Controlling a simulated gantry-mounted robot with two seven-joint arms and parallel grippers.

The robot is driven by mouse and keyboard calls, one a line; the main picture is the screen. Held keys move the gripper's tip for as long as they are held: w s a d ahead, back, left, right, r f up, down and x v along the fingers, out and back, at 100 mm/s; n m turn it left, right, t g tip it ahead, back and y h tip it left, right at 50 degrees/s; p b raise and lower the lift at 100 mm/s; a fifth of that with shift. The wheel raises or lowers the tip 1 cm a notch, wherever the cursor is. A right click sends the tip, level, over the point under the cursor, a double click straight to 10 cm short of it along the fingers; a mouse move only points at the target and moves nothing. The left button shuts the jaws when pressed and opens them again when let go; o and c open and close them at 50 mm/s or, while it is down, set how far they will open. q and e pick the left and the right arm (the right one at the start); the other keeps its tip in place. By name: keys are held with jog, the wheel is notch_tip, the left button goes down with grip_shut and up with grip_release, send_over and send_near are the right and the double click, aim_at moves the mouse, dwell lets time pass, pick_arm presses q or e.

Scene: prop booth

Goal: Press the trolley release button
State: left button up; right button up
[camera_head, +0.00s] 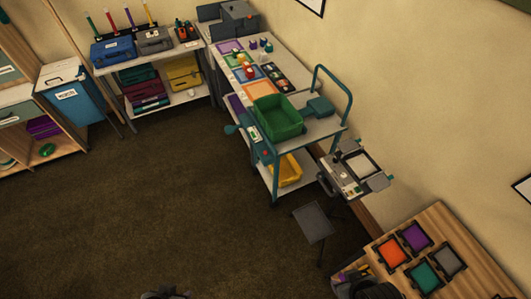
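The trolley (318,128) has a teal frame and a pale top shelf, and stands right of the picture's middle against the long bench. A green bin (278,118) and a teal box (320,107) are on its top. A teal panel with a small red spot (266,153) is on its near-left side; this may be the release button, but it is too small to be sure. Dark parts that look like my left gripper (166,294) and my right gripper (374,289) show at the bottom edge, far from the trolley. Their fingers cannot be made out.
A yellow bin (287,170) is on the trolley's lower shelf. A grey stool-like stand (312,222) and a small equipment stand (355,172) are close to it. A wooden table (445,232) with coloured trays is at lower right. The brown floor at left is open.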

grip_shut()
dwell(1.6)
